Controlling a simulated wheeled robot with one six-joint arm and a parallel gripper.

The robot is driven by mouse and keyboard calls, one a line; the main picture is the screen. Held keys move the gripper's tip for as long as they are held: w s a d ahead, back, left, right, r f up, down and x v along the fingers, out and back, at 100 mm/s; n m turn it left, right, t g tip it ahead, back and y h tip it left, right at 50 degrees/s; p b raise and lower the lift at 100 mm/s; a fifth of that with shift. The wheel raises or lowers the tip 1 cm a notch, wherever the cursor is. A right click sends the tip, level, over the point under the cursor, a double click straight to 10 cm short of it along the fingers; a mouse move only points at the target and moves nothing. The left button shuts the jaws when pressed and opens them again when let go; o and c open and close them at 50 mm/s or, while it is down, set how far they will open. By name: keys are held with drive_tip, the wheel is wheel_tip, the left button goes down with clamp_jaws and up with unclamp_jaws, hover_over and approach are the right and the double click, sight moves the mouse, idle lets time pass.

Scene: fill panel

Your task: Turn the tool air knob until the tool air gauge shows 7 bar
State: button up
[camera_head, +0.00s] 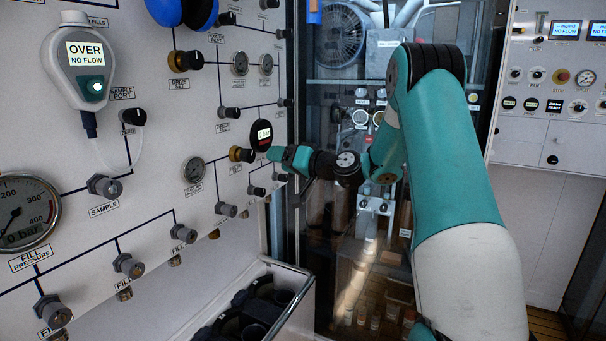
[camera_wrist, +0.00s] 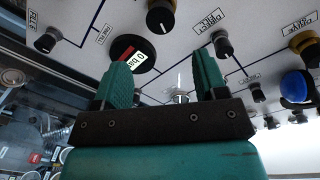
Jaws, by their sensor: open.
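A round dark gauge with a red band and a small white display reading 0 bar (camera_head: 261,135) is on the panel. It also shows in the wrist view (camera_wrist: 130,50), partly covered by the left finger. A black knob with a brass-coloured base (camera_head: 240,154) sits just below and left of it, and shows near the top of the wrist view (camera_wrist: 160,17). I cannot read their labels well enough to confirm the tool air names. My gripper (camera_wrist: 163,62) is open and empty, its fingers pointing at the panel. In the head view my gripper (camera_head: 276,154) is right of this knob, apart from it.
Another brass-based knob (camera_head: 185,60), labelled drive set, is higher up. Several small valve knobs and gauges crowd the panel. A handheld meter reading OVER NO FLOW (camera_head: 84,60) hangs at the left. An open bin (camera_head: 290,270) with dark items stands below. A glass-fronted cabinet is behind my arm.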

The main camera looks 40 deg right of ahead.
drive_tip(key=b+v, duration=0.1)
drive_tip(key=v, duration=0.5)
drive_tip(key=shift+s+b, duration=0.2)
drive_tip(key=shift+b, duration=0.1)
drive_tip(key=shift+d+r, duration=0.1)
idle(1.9)
